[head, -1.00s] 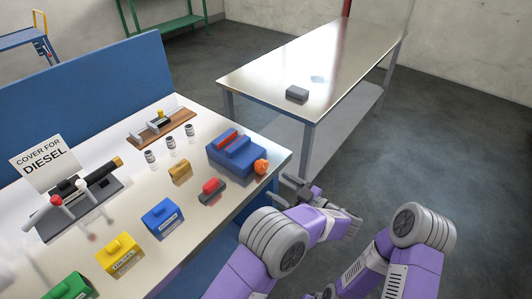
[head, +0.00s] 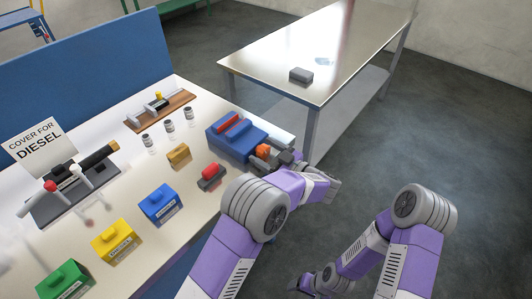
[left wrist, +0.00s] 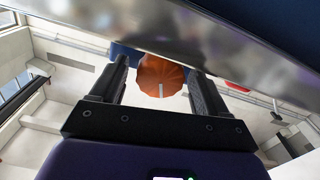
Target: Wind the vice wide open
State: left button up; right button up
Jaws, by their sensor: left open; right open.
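The blue vice (head: 228,146) stands near the right end of the bench, with a red strip (head: 227,124) along its top. Its orange ribbed knob (head: 263,151) faces the bench's right edge and also shows in the left wrist view (left wrist: 162,76). My left gripper (head: 269,155) is at the knob, its fingers open on either side of it. In the left wrist view, gaps show between the knob and both fingers (left wrist: 160,84). The vice's jaw gap is hard to make out. My right gripper (head: 308,284) is open, low at the bottom, away from the bench.
A red-topped grey block (head: 211,178) and a brass block (head: 179,154) lie near the vice. Blue (head: 159,204), yellow (head: 115,242) and green (head: 64,280) boxes line the bench front. A metal table (head: 290,50) with a grey box (head: 301,75) stands beyond a floor gap.

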pick_arm(q)
jog(key=c, duration=1)
jog(key=shift+n, duration=0.7)
jog(key=o, duration=1)
jog(key=p+v, duration=0.1)
jog(key=v, duration=0.6)
jog(key=shift+s+d, duration=0.2)
jog(key=shift+d, duration=0.05)
